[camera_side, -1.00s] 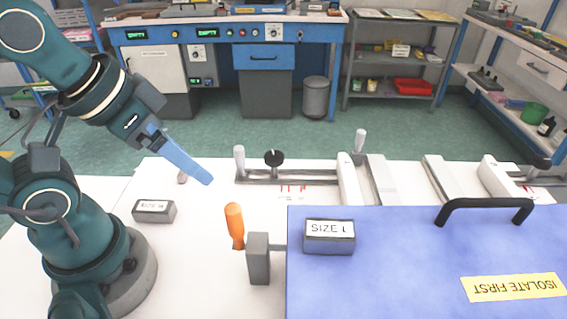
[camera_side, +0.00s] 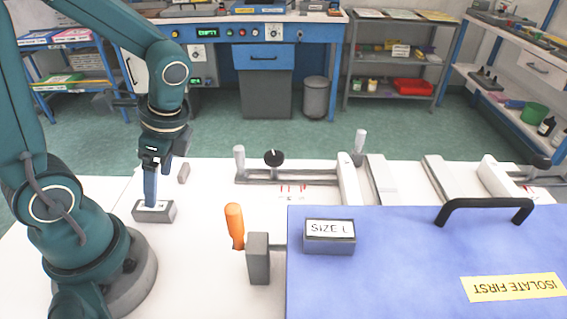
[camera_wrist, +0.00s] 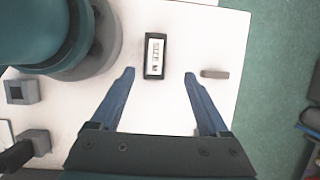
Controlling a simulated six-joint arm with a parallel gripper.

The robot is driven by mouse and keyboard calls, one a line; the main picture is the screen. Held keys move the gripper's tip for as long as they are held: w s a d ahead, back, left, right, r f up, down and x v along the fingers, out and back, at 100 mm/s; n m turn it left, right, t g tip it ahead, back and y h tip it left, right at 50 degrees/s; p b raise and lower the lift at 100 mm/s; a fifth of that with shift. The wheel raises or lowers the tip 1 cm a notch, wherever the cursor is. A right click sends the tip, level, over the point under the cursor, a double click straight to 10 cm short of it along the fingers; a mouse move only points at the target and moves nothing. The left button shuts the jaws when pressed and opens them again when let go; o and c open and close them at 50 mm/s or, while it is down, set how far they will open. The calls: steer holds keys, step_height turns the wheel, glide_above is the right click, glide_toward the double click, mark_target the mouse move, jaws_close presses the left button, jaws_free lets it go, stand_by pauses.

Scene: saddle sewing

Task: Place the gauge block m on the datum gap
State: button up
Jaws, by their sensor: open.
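The gauge block m (camera_side: 154,216) is a dark grey block with a white label, flat on the white table beside my base. In the wrist view its label reads SIZE M (camera_wrist: 154,57). My gripper (camera_side: 151,203) points down over it with blue fingers. In the wrist view my gripper (camera_wrist: 160,73) is open, its fingertips apart on either side of the block's near end, with no contact visible. Rails and pale blocks (camera_side: 347,180) stand at the back of the table near red marks (camera_side: 290,188). I cannot tell which opening is the datum gap.
A blue panel (camera_side: 400,270) with a black handle (camera_side: 486,205) fills the right front. A SIZE L block (camera_side: 329,237) lies on it. An orange-handled lever (camera_side: 235,225) stands beside the panel. A small grey piece (camera_side: 184,172) lies behind block m.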

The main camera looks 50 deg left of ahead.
mark_target(155, 211)
steer(key=shift+s+a+f+g, duration=0.25)
steer(key=shift+s+f+g, duration=0.25)
steer(key=shift+f, duration=0.35)
steer(key=shift+x, duration=2.15)
steer(key=shift+c, duration=0.3)
jaws_close()
